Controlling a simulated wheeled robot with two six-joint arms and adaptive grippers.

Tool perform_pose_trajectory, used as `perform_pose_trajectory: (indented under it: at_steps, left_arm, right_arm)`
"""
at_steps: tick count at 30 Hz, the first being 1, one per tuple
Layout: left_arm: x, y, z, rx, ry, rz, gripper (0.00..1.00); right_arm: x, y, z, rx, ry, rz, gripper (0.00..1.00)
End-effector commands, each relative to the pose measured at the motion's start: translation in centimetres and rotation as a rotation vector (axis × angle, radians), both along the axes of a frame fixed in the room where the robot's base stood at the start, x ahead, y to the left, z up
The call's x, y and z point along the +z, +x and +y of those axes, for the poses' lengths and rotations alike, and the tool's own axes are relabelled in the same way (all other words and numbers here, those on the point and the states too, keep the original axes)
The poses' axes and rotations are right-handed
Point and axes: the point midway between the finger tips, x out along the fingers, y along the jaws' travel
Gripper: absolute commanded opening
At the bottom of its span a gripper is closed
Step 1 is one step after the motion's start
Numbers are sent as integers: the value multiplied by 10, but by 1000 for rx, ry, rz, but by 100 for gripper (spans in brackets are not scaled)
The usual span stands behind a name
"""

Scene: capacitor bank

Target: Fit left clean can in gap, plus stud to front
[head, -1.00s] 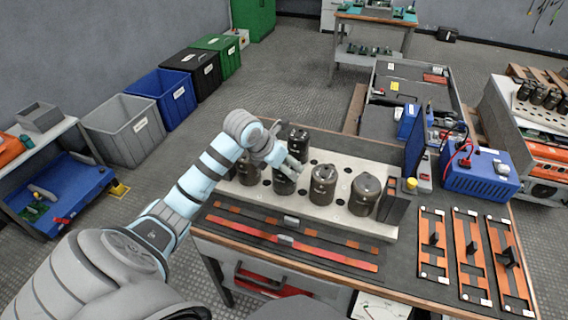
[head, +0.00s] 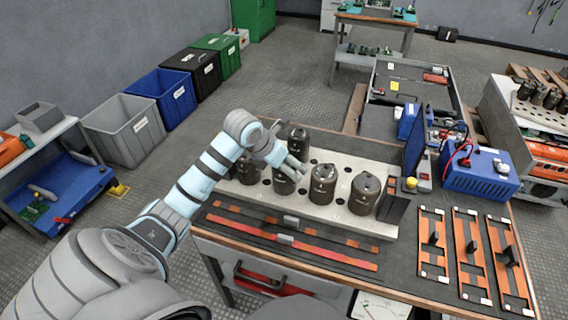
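Dark cylindrical capacitor cans stand upright on a pale bank plate with round holes (head: 390,228). In the front row are a can at the left (head: 247,170), one under my gripper (head: 284,183), a third (head: 322,186) and one at the right end (head: 364,196). Another can (head: 298,140) stands behind them. My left gripper (head: 293,170) reaches down at the top of the second can and partly hides it. I cannot tell whether its fingers are closed on that can. The studs are too small to tell their polarity. My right gripper is out of view.
Red and dark busbar strips (head: 290,246) lie along the bench front. Several orange bar assemblies (head: 470,258) lie at the right. A blue power unit (head: 480,176) and a dark upright screen (head: 415,145) stand at the back right. Bins line the floor at left.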

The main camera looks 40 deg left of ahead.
Motion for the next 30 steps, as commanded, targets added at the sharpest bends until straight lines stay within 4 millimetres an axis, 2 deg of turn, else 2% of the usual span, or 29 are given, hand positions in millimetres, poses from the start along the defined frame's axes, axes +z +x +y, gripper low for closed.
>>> perform_pose_trajectory:
  at_steps: [8, 11, 18, 21, 25, 30]
  left_arm:
    - [5, -4, 1, 0, 1, 1, 80]
    - [21, -14, 2, -1, 6, 0, 80]
    - [77, -49, 5, -1, 8, -1, 80]
    - [93, -59, 5, 0, 6, -1, 80]
    - [101, -65, 4, 0, 1, 2, 80]
    - [101, -65, 4, 0, 0, 1, 80]
  right_arm:
    - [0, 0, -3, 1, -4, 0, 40]
    - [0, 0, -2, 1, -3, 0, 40]
    - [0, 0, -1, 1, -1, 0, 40]
    - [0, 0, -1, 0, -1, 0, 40]
    - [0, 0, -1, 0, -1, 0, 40]
    - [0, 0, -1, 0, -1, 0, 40]
